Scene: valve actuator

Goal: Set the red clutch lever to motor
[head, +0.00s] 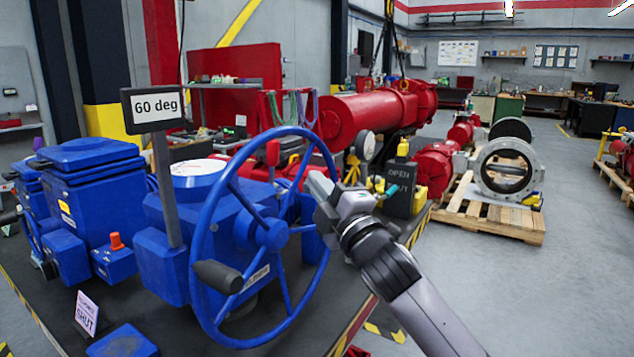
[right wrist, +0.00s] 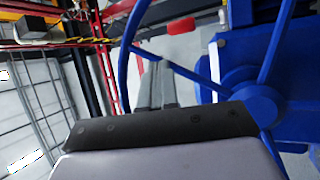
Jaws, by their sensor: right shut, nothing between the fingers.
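The red clutch lever (head: 273,153) stands up behind the upper part of the blue handwheel (head: 201,240), on the blue valve actuator (head: 165,235). Its red grip (right wrist: 181,26) also shows near the top of the right wrist view, seen past the wheel rim. My right gripper (head: 318,184) is at the right side of the handwheel, its fingers shut and empty, pointing towards the wheel. In the right wrist view the closed fingers (right wrist: 157,85) appear in front of the wheel, apart from the red grip. I cannot tell whether they touch the rim. My left gripper is not in view.
A dark handle (head: 218,276) sticks out from the wheel's lower left. An "OPEN" block (head: 404,190) is right of the arm, and a "SHUT" card (head: 87,313) is at lower left. Open floor lies to the right.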

